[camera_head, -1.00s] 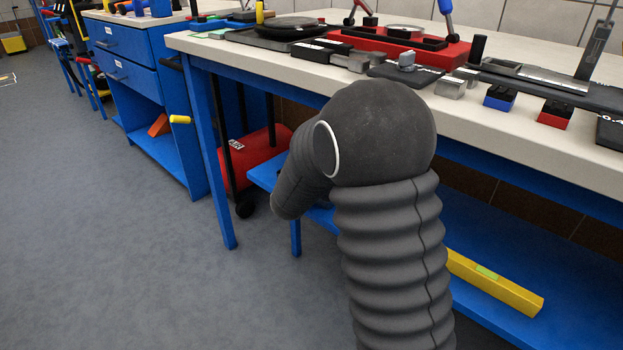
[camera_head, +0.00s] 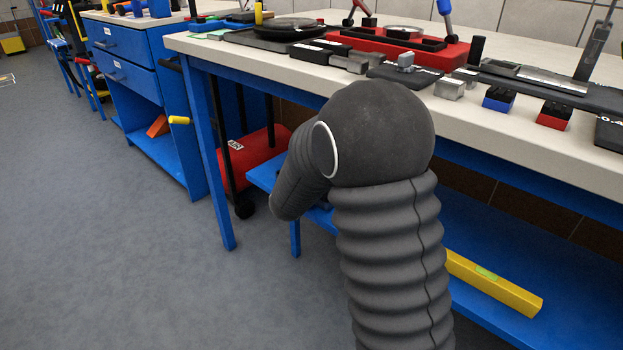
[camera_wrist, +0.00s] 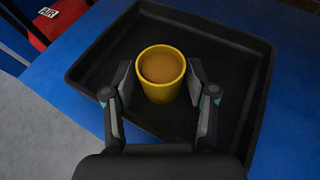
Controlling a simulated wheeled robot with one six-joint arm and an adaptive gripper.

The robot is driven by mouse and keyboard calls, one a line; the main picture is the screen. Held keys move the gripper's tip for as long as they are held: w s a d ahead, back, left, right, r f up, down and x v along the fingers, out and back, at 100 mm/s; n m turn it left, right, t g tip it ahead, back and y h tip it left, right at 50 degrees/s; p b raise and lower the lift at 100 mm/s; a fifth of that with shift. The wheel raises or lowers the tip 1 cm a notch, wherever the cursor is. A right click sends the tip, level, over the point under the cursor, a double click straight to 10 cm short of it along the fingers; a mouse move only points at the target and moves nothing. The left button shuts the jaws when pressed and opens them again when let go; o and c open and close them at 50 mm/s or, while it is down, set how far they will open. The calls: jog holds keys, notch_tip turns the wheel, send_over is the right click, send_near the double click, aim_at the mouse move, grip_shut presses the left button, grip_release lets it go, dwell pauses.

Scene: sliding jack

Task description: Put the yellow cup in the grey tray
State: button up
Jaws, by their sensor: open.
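The yellow cup (camera_wrist: 161,91) shows in the wrist view, upright, with something brown filling its inside. It stands within the walls of a dark grey tray (camera_wrist: 205,30), near the tray's middle. The tray lies on a blue surface. My gripper (camera_wrist: 160,76) is open, with one finger on each side of the cup. The fingers are close to the cup's sides; I cannot tell whether either touches it.
A white-topped workbench (camera_head: 555,160) with tools stands over a blue lower shelf (camera_head: 520,250). A yellow bar (camera_head: 492,283) lies on that shelf. A red tank (camera_head: 255,153) stands behind the bench leg. A blue drawer cabinet (camera_head: 130,50) is at left.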

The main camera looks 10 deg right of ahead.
jog(key=v, duration=1.2)
jog(key=s+d+r+m+g+h, duration=0.1)
jog(key=s+d+r+m+g, duration=0.2)
jog(key=s+d+m, duration=0.45)
jog(key=s+d+r+m+g+h, duration=0.1)
jog(key=s+d+r+m+g, duration=0.15)
jog(key=s+d+m, duration=0.5)
jog(key=s+a+r+m+g+y, duration=0.1)
jog(key=s+a+m+y, duration=0.6)
jog(key=s+m, duration=0.8)
jog(key=shift+a+m, duration=0.6)
jog(key=shift+a, duration=1)
jog(key=shift+r, duration=0.15)
